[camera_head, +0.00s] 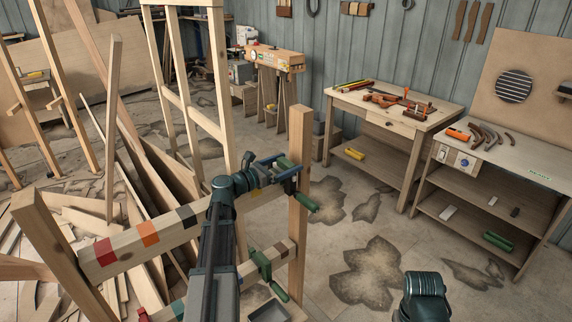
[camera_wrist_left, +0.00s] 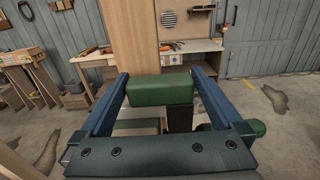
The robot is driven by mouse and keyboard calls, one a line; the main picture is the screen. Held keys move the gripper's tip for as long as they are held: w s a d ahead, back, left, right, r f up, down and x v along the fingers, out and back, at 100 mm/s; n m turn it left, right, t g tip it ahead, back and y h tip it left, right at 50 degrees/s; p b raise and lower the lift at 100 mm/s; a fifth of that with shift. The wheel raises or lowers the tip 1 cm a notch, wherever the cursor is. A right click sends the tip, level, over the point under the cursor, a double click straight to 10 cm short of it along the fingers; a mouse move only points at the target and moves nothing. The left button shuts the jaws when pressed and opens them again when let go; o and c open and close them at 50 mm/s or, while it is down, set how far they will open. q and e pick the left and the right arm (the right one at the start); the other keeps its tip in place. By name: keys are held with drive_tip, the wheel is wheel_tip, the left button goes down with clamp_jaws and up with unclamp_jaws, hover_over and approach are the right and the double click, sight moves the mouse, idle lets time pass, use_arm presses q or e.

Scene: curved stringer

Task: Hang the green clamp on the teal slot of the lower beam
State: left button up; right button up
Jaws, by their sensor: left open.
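A green clamp (camera_head: 305,201) is at the right end of the upper beam (camera_head: 130,252), close to the upright post (camera_head: 299,150). My left gripper (camera_head: 283,168) is open at this clamp. In the left wrist view the clamp's green body (camera_wrist_left: 162,88) lies between the spread fingers (camera_wrist_left: 160,92); I cannot tell whether they touch it. A second green clamp (camera_head: 265,268) hangs on the lower beam (camera_head: 250,268) near the same post. The teal slot (camera_head: 178,308) is on the lower beam at bottom left, partly cut off.
The upper beam has red (camera_head: 104,252), orange (camera_head: 148,233) and black (camera_head: 187,216) patches. A grey tray (camera_head: 268,313) is below the beams. Loose planks (camera_head: 120,200) crowd the left. Workbenches (camera_head: 395,110) stand at the right, with open floor before them.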

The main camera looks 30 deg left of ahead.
use_arm(q)
drive_tip(key=v, duration=0.7)
wheel_tip(320, 180, up, 8)
drive_tip(key=p, duration=0.8)
drive_tip(key=shift+s, duration=0.2)
drive_tip(key=s+d+f+m+g, duration=0.2)
drive_tip(key=d+f+m+g, duration=0.3)
drive_tip(key=d, duration=0.5)
drive_tip(key=s+d+f+m+g+h, duration=0.1)
drive_tip(key=d+f+m+g, duration=0.2)
drive_tip(key=d+f+m, duration=0.5)
drive_tip(key=s+d+f+m+g, duration=0.2)
drive_tip(key=d+m+g, duration=0.25)
drive_tip(key=d, duration=0.75)
drive_tip(key=s+d+f+m+g+y, duration=0.2)
drive_tip(key=s+d+f+m+y, duration=0.1)
drive_tip(key=s+m, duration=0.4)
drive_tip(key=s+d+f+m+g+y, duration=0.2)
drive_tip(key=s+d+m+y, duration=0.3)
drive_tip(key=m, duration=0.6)
drive_tip(key=s+f+y, duration=0.1)
drive_tip(key=s, duration=0.1)
drive_tip(key=shift+s+f, duration=0.25)
drive_tip(key=shift+f, duration=0.15)
